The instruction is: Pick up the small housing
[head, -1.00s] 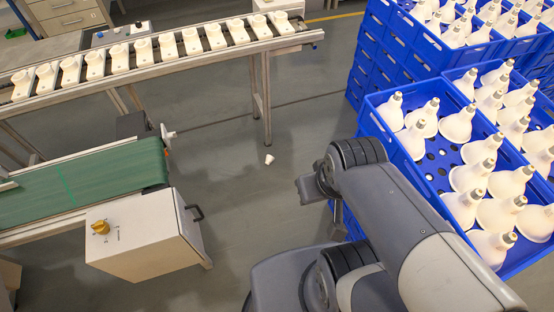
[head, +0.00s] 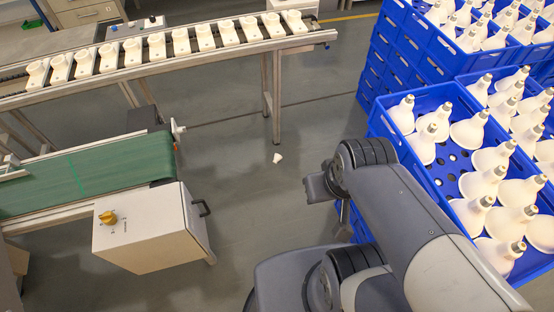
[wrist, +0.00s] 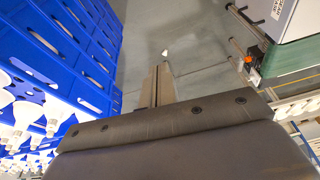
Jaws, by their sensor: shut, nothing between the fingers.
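The small housing is a little white piece (head: 277,158) lying on the grey floor, between the conveyors and the blue crates. It also shows in the wrist view (wrist: 165,53), small and just beyond my fingertips. My gripper (wrist: 162,68) is shut and empty, its two fingers side by side. It is apart from the housing, with floor visible between them. In the head view my arm hides most of the gripper.
A roller conveyor (head: 120,72) with several white housings runs along the back. A green belt conveyor (head: 95,172) with a white control box (head: 145,230) stands left. Blue crates (head: 405,160) of white bulbs stand right.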

